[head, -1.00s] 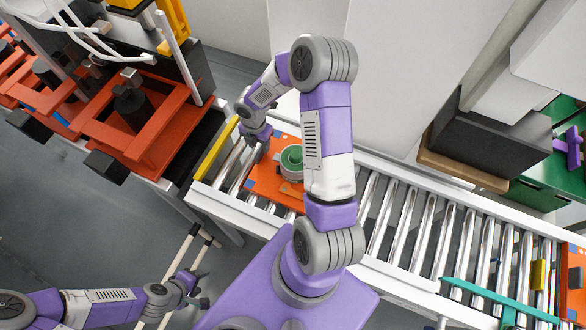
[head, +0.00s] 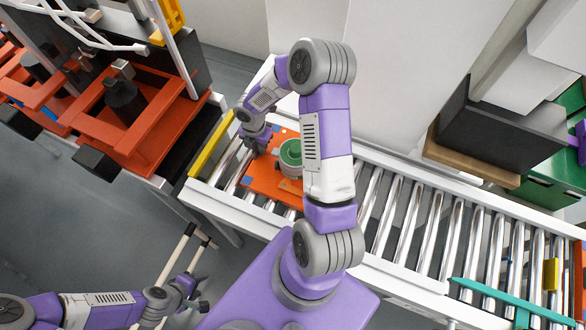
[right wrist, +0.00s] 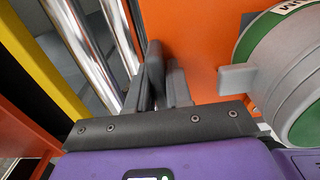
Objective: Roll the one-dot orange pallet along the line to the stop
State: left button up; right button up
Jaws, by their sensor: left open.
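An orange pallet (head: 262,182) lies on the roller line toward its left end, carrying a round green-and-grey part (head: 290,153). My right forearm hides its right side, and I cannot make out its dot. My right gripper (head: 254,140) is low at the pallet's left edge. In the right wrist view its dark fingers (right wrist: 157,80) are close together beside the orange pallet (right wrist: 200,40), with no object seen between them. A yellow bar (head: 211,146) crosses the line's left end. My left gripper (head: 197,294) is open and empty, off the line at lower left.
Bare rollers (head: 410,220) run right from the pallet. A teal bar (head: 510,302) and a small yellow block (head: 551,274) are at the right, near another orange piece (head: 581,262). A red press frame (head: 140,120) stands left of the line. A dark box (head: 500,135) stands behind it.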

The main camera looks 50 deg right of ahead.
grip_shut()
jog(key=shift+s+d+p, duration=0.15)
jog(key=shift+s+d, duration=0.5)
jog(key=shift+s, duration=1.6)
jog(key=shift+s+d+p, duration=0.2)
jog(key=shift+s+d, duration=0.45)
jog(key=shift+s, duration=1.65)
jog(key=shift+s+d+p, duration=0.15)
jog(key=shift+s+d, duration=0.5)
jog(key=shift+s, duration=1.6)
jog(key=shift+s+d+p, duration=0.15)
jog(key=shift+s+d, duration=0.5)
jog(key=shift+s, duration=1.6)
jog(key=shift+s+d+p, duration=0.2)
jog(key=shift+s+d, duration=0.45)
jog(key=shift+s, duration=1.55)
jog(key=shift+s+d+p, duration=0.15)
jog(key=shift+s+d, duration=0.5)
jog(key=shift+s, duration=1.6)
